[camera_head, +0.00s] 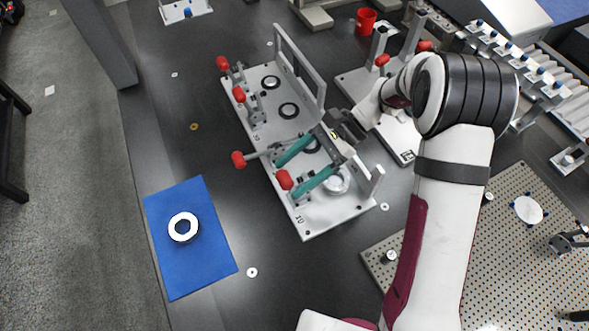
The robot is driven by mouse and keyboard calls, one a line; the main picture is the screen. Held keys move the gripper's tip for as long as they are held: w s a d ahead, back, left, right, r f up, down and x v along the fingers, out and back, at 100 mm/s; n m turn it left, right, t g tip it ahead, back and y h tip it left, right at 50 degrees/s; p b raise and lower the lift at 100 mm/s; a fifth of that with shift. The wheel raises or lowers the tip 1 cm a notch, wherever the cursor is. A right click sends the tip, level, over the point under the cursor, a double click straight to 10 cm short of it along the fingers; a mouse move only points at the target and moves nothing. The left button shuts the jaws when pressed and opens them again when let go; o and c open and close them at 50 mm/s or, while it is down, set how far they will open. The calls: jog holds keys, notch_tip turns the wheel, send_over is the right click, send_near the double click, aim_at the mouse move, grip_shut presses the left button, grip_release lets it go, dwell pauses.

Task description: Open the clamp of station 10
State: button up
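The long grey fixture plate (345,212) bears a row of stations with red-handled toggle clamps. The mark 10 (299,221) is on its near end. The clamp beside this mark has a red handle tip (284,179) that stands up; its lower parts are partly hidden by my gripper. A pale ring-shaped part (335,181) sits at this station. My gripper (288,178) has two teal fingers, spread apart and pointing left over the plate. The red tip shows between their ends; whether they touch it I cannot tell.
The neighbouring clamp's handle (238,160) lies low, out to the left; two farther handles (239,94) stand up. A tall grey frame (300,65) rises along the plate's right side. A blue mat (190,262) with a white ring (183,227) lies at left.

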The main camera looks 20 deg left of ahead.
jog(key=v, duration=1.5)
jog(key=shift+w+d+r, duration=0.2)
jog(key=shift+r, duration=0.05)
jog(key=s+d+r+n+t+h, duration=0.1)
jog(key=s+d+r+t+h, duration=0.15)
jog(key=s, duration=0.45)
jog(key=s+d+r+n+t+h, duration=0.1)
jog(key=s+d+r, duration=0.15)
jog(key=s, duration=0.45)
jog(key=s+d+f+t+h, duration=0.1)
jog(key=s+f+t, duration=0.1)
jog(key=s, duration=0.3)
jog(key=s+d+f+n+t+h, duration=0.1)
jog(key=s+d+f+t, duration=0.1)
jog(key=s, duration=0.4)
jog(key=shift+s+d+f, duration=0.2)
jog(key=shift+d+f, duration=0.1)
jog(key=shift+f, duration=0.05)
jog(key=shift+h, duration=0.25)
